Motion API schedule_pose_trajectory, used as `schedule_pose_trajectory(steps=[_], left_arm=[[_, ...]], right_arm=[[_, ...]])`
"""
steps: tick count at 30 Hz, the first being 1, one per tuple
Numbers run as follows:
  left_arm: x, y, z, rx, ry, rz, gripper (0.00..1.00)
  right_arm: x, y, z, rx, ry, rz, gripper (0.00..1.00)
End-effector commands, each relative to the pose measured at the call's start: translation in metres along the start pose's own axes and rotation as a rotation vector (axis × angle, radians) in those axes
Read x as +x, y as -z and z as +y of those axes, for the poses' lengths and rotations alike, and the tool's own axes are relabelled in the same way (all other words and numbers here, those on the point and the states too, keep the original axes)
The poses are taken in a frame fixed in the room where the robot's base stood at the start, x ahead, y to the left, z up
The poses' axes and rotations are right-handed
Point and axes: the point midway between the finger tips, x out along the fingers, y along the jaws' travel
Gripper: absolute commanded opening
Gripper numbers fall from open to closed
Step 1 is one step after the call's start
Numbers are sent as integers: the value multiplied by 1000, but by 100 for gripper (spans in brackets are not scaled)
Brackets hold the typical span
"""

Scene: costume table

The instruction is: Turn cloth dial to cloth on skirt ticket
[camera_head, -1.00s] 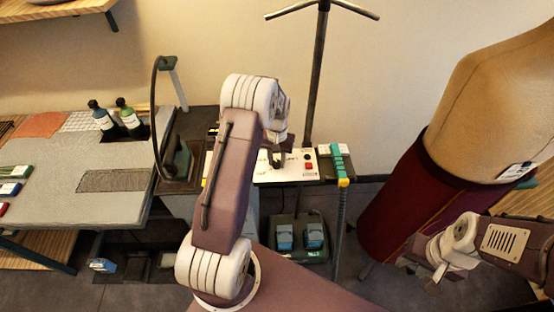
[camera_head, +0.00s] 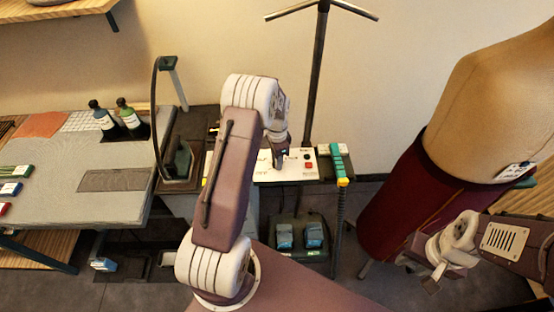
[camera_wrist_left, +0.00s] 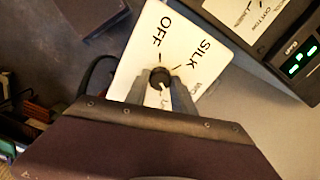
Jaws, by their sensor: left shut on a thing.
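The cloth dial is a black knob (camera_wrist_left: 159,78) on a white plate (camera_wrist_left: 150,45) in the left wrist view. The words OFF and SILK read clearly; other labels are partly hidden by my fingers. A pale pointer mark on the knob faces down toward my gripper. My left gripper (camera_wrist_left: 160,92) is shut on the knob, one finger on each side. In the head view my left gripper (camera_head: 279,158) is over the white control panel (camera_head: 300,165). The skirt ticket (camera_head: 515,171) is at the maroon skirt's (camera_head: 410,205) waist, its print too small to read. My right gripper (camera_head: 437,279) is beside the skirt, its fingers unclear.
A green-lit display (camera_wrist_left: 302,58) and a COTTON/LINEN label are beside the dial plate. Blue-topped pedals (camera_head: 314,235) stand below. An iron (camera_head: 178,160) and two bottles (camera_head: 125,115) are at the left.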

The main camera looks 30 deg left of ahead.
Motion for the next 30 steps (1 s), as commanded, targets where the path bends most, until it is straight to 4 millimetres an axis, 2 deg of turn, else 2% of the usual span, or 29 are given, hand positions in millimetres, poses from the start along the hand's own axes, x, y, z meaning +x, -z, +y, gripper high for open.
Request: schedule_pose_trajectory(steps=[15,30], left_arm=[[-4,2,-4,414,13,4,0],[-4,2,-4,564,14,3,0]], right_arm=[[-2,0,0,0,0,0,36],[-3,0,0,0,0,0,36]])
